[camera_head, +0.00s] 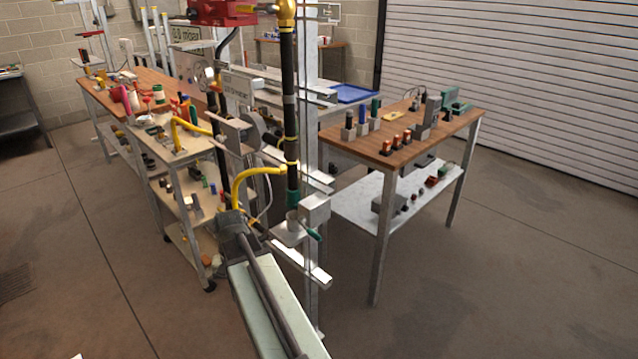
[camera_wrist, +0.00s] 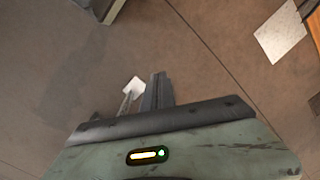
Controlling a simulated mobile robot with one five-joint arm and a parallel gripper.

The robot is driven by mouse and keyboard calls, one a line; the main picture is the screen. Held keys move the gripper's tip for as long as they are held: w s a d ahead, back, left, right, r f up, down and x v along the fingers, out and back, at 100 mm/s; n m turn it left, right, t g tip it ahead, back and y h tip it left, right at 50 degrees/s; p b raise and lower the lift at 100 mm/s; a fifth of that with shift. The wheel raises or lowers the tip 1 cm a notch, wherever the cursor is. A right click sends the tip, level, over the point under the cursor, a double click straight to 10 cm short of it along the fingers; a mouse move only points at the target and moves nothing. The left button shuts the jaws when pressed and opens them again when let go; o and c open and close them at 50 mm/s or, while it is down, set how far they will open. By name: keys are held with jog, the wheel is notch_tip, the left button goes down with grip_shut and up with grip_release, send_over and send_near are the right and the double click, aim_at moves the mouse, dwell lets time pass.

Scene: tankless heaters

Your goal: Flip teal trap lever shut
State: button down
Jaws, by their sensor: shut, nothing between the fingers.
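The teal trap lever (camera_head: 314,235) is a small handle low on the black vertical pipe assembly in the head view. It sits just right of and below a teal collar (camera_head: 292,198), beside a grey block and a pale cup-like part. It slants downward to the right. My gripper (camera_wrist: 157,90) shows in the wrist view with its grey fingers together and empty, over bare floor. I cannot identify the lever in the wrist view.
A yellow curved pipe (camera_head: 248,178) and the black vertical pipe (camera_head: 290,120) stand near my arm. A wooden workbench (camera_head: 360,145) with tools is to the right. A cluttered bench (camera_head: 150,82) and a shelved cart are to the left. The floor at the right front is clear.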

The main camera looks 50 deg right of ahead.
jog(key=s+d+r+m+y+p, duration=0.1)
jog(key=s+d+r+m+p, duration=0.2)
jog(key=d+r+p, duration=0.7)
jog(key=s+d+r+m+p, duration=0.2)
jog(key=d+r+m+p, duration=0.2)
jog(key=d+r+p, duration=0.55)
notch_tip(320, 180, up, 12)
jog(key=m+t+p, duration=0.1)
jog(key=m+p, duration=0.3)
jog(key=p, duration=0.3)
send_over(309, 229)
jog(key=s+d, duration=0.4)
jog(key=d, duration=0.1)
jog(key=shift+w+a+f+y, duration=0.15)
jog(key=shift+a+f+y, duration=0.05)
jog(key=shift+f+y, duration=0.1)
jog(key=b+x, duration=1.4)
